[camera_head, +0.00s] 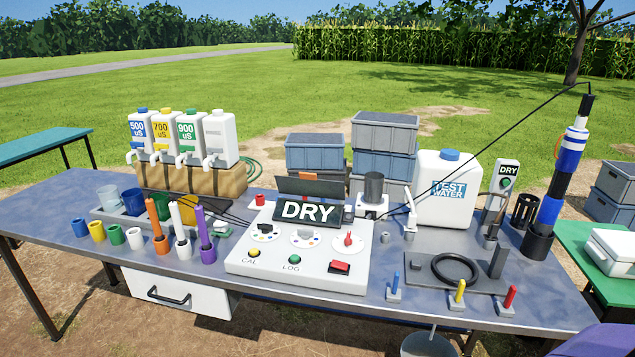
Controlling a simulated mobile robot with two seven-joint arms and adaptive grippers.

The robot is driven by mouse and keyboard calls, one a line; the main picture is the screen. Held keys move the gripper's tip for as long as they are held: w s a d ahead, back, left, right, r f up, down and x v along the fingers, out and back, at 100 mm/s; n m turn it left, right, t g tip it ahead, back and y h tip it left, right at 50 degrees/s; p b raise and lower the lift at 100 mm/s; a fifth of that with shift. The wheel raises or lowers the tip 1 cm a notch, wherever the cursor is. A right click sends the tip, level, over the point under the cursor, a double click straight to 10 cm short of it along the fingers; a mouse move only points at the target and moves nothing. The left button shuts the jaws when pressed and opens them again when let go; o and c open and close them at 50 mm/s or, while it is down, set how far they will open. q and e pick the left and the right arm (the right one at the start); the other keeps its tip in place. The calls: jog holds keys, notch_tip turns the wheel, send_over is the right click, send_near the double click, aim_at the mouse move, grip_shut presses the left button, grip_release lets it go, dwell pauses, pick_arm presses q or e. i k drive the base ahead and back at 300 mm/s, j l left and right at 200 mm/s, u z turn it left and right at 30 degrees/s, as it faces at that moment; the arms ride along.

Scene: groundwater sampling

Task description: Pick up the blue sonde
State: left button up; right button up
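A tall sonde (568,158) with blue and white bands and a black top stands on the right part of the metal table. It leans slightly, its top to the right, and its lower end is in a black cup-like holder (536,246). A thin black cable runs from its top down left to the white console (298,268) with the "DRY" display. Neither of my grippers shows in this view.
Probes in orange, white and purple (203,226) stand in holders at the left of the table. A "TEST WATER" jug (440,212) and a "DRY" handheld meter (503,184) stand left of the sonde. A black tube rack (524,210) is beside it. Small colored pegs line the front.

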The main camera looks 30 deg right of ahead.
aim_at(574, 141)
jog(key=z, duration=2.3)
jog(key=u, duration=2.55)
jog(key=l+z, duration=0.1)
jog(key=z, duration=0.75)
jog(key=l+z, duration=0.15)
jog(key=z, duration=0.7)
jog(key=i+l, duration=0.2)
jog(key=l, duration=0.15)
jog(key=i+l, duration=0.15)
jog(key=l, duration=0.2)
jog(key=i+l, duration=0.2)
jog(key=l, duration=0.2)
